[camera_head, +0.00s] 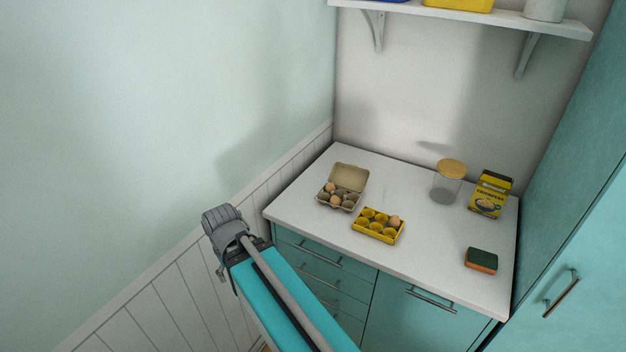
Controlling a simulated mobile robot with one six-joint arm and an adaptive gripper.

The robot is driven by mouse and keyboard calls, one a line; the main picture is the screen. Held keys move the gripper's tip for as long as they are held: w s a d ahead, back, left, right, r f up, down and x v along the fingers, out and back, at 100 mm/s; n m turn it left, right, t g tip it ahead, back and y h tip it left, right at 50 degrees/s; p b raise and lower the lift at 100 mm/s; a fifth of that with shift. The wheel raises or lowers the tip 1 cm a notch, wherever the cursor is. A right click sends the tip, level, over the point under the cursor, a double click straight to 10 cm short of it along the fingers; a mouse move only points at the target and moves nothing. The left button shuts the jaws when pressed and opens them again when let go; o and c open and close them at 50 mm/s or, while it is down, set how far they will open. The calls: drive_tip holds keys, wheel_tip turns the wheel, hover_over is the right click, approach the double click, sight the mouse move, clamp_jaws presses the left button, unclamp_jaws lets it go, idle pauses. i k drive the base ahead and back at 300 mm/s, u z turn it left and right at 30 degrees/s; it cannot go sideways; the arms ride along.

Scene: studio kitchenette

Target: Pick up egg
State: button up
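One brown egg (394,221) sits in the right back cup of a yellow egg tray (377,239) on the white counter. The tray's other cups look empty. An open grey-brown egg carton (350,176) stands behind and left of it, lid up. An egg (331,187) shows in its left back part, and a paler shape in its front row may be another egg. My arm rises from the bottom of the picture to a grey joint left of the counter, well apart from the eggs. My gripper's fingers do not show.
On the counter (430,265) stand a glass jar with a wooden lid (446,184), a yellow box (490,195) and a green and orange sponge (481,261). A shelf (480,17) hangs above. A tall teal cabinet (590,200) bounds the right. The counter's front middle is clear.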

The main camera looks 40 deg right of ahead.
sight(330, 186)
drive_tip(key=z, duration=1.05)
